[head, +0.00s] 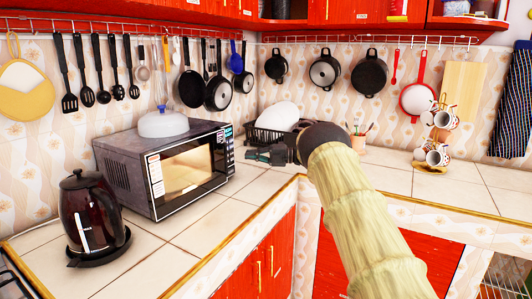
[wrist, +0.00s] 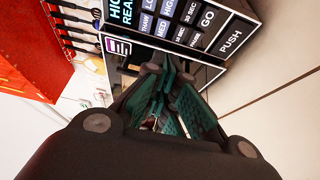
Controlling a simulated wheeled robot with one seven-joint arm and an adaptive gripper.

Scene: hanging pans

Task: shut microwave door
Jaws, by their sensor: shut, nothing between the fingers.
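The microwave (head: 130,166) stands on the tiled counter at the left, with its lit window facing front right. Its door (head: 188,168) looks flush with the body in the head view, and I see no clear gap. My gripper (head: 258,155) is to the right of the microwave, pointing left toward its right front end. In the wrist view my gripper (wrist: 167,72) is shut and empty, its green-padded fingertips close to the dark control panel (wrist: 185,20) with its PUSH button (wrist: 236,35). I cannot tell whether the fingertips touch it.
A white lidded dish (head: 163,124) sits on the microwave. A dark kettle (head: 90,215) stands in front of it at left. A dish rack (head: 262,136) with a white plate (head: 277,117) is behind my gripper. The counter (head: 215,212) in front of the microwave is clear.

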